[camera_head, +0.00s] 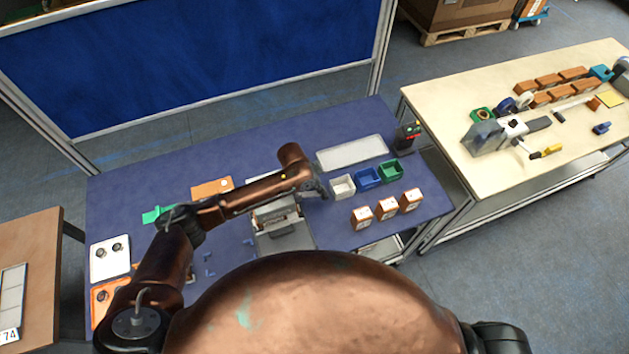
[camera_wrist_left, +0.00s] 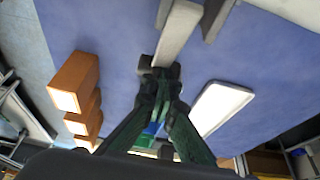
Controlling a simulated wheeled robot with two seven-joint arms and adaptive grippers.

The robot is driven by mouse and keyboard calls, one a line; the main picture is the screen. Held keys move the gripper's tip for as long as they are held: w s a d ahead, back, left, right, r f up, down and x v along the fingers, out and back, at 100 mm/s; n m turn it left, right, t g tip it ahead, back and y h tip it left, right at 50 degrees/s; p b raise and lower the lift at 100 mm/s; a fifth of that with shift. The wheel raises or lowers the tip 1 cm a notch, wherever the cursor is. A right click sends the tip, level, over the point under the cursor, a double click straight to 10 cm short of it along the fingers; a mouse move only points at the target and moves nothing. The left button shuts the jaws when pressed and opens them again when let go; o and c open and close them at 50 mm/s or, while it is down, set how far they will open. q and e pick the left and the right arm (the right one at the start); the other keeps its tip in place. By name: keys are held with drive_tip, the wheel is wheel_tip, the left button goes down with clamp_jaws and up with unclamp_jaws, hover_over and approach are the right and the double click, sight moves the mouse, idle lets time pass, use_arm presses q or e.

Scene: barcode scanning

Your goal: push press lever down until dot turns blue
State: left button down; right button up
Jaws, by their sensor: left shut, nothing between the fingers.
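The press (camera_head: 285,235) is a grey metal device on the blue table, in front of my left forearm, which hides part of it. A grey bar (camera_wrist_left: 178,32), which looks like the press lever, comes in from the top of the left wrist view. My left gripper (camera_head: 318,192) is shut and empty, just right of the press. Its fingertips (camera_wrist_left: 160,72) are at the near end of the grey bar in the wrist view; I cannot tell whether they touch it. I cannot make out the dot. My right gripper is not in view.
White (camera_head: 343,186), blue (camera_head: 368,178) and green (camera_head: 390,170) bins stand right of the gripper. Three brown boxes (camera_head: 387,208) stand in front of them. A white tray (camera_head: 352,151) lies behind, near a dark device (camera_head: 407,138). A blue panel (camera_head: 200,60) stands behind the table.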

sight(316, 192)
use_arm(q)
drive_tip(key=shift+s+a+f, duration=0.15)
drive_tip(key=shift+s+f, duration=0.3)
drive_tip(key=shift+f, duration=0.2)
drive_tip(key=r+p, duration=0.1)
drive_tip(key=d+r+p, duration=0.1)
drive_tip(key=r+p, duration=0.1)
drive_tip(key=w+d+r+p, duration=0.1)
drive_tip(key=r+p, duration=0.1)
drive_tip(key=shift+w+r, duration=0.1)
drive_tip(key=shift+r, duration=0.1)
drive_tip(key=shift+b+v, duration=0.75)
drive_tip(key=shift+b, duration=0.1)
drive_tip(key=w+b+v, duration=0.1)
drive_tip(key=v, duration=0.7)
drive_tip(key=shift+s, duration=0.3)
drive_tip(key=shift+a, duration=0.1)
